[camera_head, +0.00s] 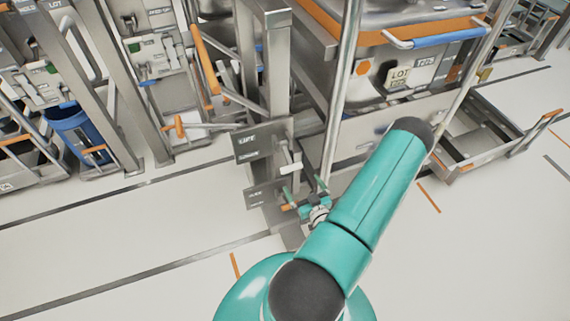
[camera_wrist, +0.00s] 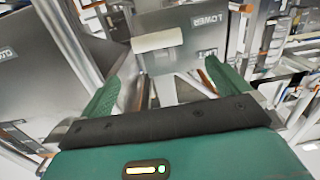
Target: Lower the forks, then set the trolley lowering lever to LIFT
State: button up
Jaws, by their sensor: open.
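A dark plate marked LIFT (camera_head: 258,141) is fixed to a steel post in the head view. A second, lower plate (camera_head: 264,195) has lettering too small to read there. A pale lever handle (camera_head: 291,168) sticks out between the two plates. My gripper (camera_head: 306,196) is just below and right of this handle, beside the lower plate. In the wrist view, the green fingers of my gripper (camera_wrist: 168,82) are spread apart with nothing between them. A pale handle block (camera_wrist: 157,41) lies beyond the fingertips, in front of a plate reading LOWER (camera_wrist: 205,54). I cannot make out the forks.
A large steel bin (camera_head: 395,80) with a LOT label and blue-grip handle stands behind my arm. A low steel frame (camera_head: 490,150) is at the right. An orange-gripped bar (camera_head: 207,62) and a blue bin (camera_head: 80,132) are at the left. The front-left floor is clear.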

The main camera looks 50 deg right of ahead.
aim_at(290, 163)
jog(key=shift+m+h, duration=0.3)
jog(key=shift+h, duration=0.1)
jog(key=x, duration=1.2)
jog(key=shift+w+d+f, duration=0.1)
jog(key=shift+w+d, duration=0.05)
jog(key=shift+w, duration=0.15)
